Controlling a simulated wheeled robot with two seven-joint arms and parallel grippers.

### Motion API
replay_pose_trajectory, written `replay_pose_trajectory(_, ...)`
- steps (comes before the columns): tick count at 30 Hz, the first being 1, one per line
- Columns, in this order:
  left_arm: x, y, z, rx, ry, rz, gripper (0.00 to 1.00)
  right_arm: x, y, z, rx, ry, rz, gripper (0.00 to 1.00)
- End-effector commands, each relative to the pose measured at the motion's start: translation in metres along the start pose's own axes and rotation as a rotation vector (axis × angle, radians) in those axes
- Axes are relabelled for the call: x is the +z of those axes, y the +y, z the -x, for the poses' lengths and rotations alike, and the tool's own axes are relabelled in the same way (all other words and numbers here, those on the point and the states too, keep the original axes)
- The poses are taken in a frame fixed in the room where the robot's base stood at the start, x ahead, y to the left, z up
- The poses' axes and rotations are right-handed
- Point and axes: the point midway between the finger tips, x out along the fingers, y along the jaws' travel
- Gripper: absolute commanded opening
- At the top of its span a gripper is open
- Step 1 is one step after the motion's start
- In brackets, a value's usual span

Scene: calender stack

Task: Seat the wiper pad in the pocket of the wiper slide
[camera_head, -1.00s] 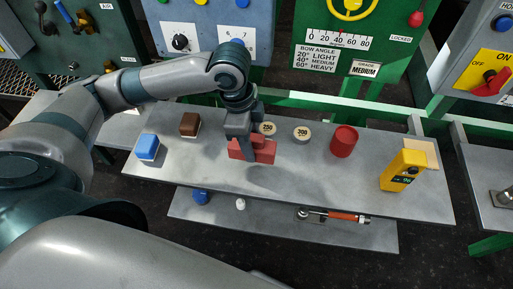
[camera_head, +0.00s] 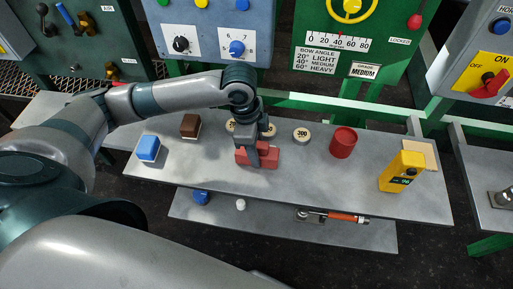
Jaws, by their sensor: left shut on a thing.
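My left gripper (camera_head: 254,163) points down over the upper grey shelf and is shut on a red block (camera_head: 270,155), which I take to be the wiper pad. The fingers hide part of the block. It is at or very near the shelf surface; I cannot tell whether it touches. A blue block (camera_head: 148,148) and a brown block (camera_head: 190,125) stand to its left on the same shelf. I cannot make out the wiper slide or its pocket. My right gripper is not in view.
A red cylinder (camera_head: 343,142) and a yellow meter (camera_head: 402,172) stand farther right. A lower shelf (camera_head: 270,228) holds a red-handled tool (camera_head: 340,216). The upper shelf's front middle is clear.

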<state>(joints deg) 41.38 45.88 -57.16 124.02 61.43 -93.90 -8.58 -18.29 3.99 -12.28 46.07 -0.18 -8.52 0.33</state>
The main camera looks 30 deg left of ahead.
Motion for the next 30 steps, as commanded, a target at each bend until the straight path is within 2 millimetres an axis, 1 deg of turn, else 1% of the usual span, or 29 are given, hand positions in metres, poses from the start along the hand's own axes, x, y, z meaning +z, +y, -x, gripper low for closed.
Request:
replay_pose_trajectory(4,0.000,0.000,-0.002,-0.001,0.001,-0.001,0.10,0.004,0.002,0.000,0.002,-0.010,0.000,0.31)
replay_pose_trajectory(12,0.000,0.000,-0.004,0.000,0.001,-0.001,0.10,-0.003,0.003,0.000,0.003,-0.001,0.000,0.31)
replay_pose_trajectory(13,0.000,0.000,-0.004,0.001,0.001,-0.001,0.41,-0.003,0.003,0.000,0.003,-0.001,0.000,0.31)
replay_pose_trajectory(14,0.000,0.000,-0.004,0.000,0.001,-0.001,0.48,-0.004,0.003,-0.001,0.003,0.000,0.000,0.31)
replay_pose_trajectory(15,0.000,0.000,-0.004,0.000,0.001,-0.001,0.57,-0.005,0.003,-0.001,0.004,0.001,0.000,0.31)
replay_pose_trajectory(26,0.000,0.000,-0.003,-0.001,0.001,-0.001,0.57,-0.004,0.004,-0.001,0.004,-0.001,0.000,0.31)
replay_pose_trajectory(30,0.000,-0.001,0.004,-0.002,0.002,-0.001,0.57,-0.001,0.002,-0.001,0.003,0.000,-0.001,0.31)
